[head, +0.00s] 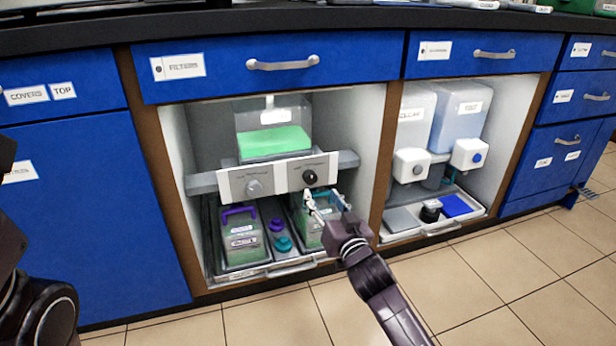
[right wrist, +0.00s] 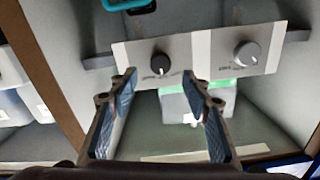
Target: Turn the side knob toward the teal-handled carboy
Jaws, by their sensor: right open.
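A pale control panel (head: 285,176) under the tank carries a grey knob (head: 254,187) on the left and a black knob (head: 310,177) on the right. The teal-handled carboy (head: 309,232) stands below the black knob, partly hidden by my right gripper (head: 322,192). Its teal handle (right wrist: 128,4) shows at the top of the right wrist view. That gripper is open and empty, its fingertips just short of the black knob (right wrist: 160,63), which appears centred between them. A pale mark is on the knob's lower edge there. My left gripper is out of view.
A purple-handled carboy (head: 243,242) stands left in the same tray, with purple and teal caps (head: 283,243) beside it. A tank with green liquid (head: 273,140) is above the panel. The cabinet's wooden post (head: 377,165) rises to the right.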

